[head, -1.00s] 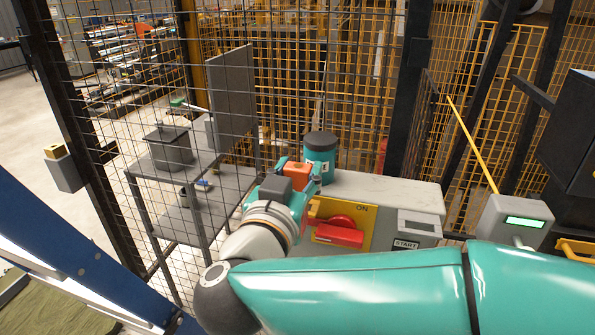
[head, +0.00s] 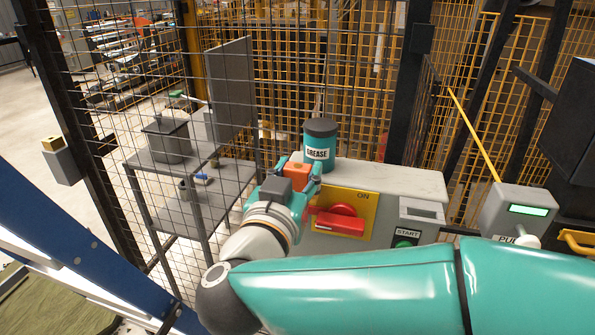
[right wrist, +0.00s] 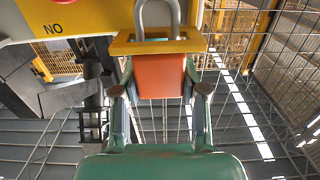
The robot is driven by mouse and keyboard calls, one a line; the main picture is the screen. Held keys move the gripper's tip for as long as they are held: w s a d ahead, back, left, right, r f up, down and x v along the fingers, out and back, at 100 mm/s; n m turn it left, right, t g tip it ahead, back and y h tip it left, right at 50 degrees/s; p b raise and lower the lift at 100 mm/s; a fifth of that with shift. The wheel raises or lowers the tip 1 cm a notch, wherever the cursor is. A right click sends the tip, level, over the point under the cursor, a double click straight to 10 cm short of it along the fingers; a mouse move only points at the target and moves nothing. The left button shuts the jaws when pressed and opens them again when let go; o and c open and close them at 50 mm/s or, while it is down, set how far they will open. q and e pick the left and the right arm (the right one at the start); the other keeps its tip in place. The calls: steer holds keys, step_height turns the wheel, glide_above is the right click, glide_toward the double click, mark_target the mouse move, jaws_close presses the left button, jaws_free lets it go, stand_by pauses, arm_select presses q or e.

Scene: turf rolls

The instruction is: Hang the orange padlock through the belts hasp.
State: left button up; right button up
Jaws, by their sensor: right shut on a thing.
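My right gripper (head: 297,184) is shut on the orange padlock (head: 296,171), beside the left end of the grey switch box. In the right wrist view, the padlock's orange body (right wrist: 160,78) sits between the gripper's two fingers (right wrist: 160,95). Its grey shackle (right wrist: 174,14) points up in that picture. A yellow slotted bracket (right wrist: 122,46), seemingly the hasp, crosses the picture between the body and the shackle's arch. The shackle's legs overlap its opening; I cannot tell whether they pass through. In the head view the hasp is hidden by my gripper. My left gripper is not in view.
The grey switch box (head: 400,182) has a yellow ON plate (head: 366,199) and red handle (head: 340,222) close right of the gripper. A teal grease can (head: 318,140) stands on it. Wire fencing and a grey table (head: 208,205) lie left.

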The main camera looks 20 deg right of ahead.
steer(key=shift+f, duration=0.2)
steer(key=o, duration=1.3)
steer(key=shift+s, duration=0.1)
steer(key=v, duration=1.2)
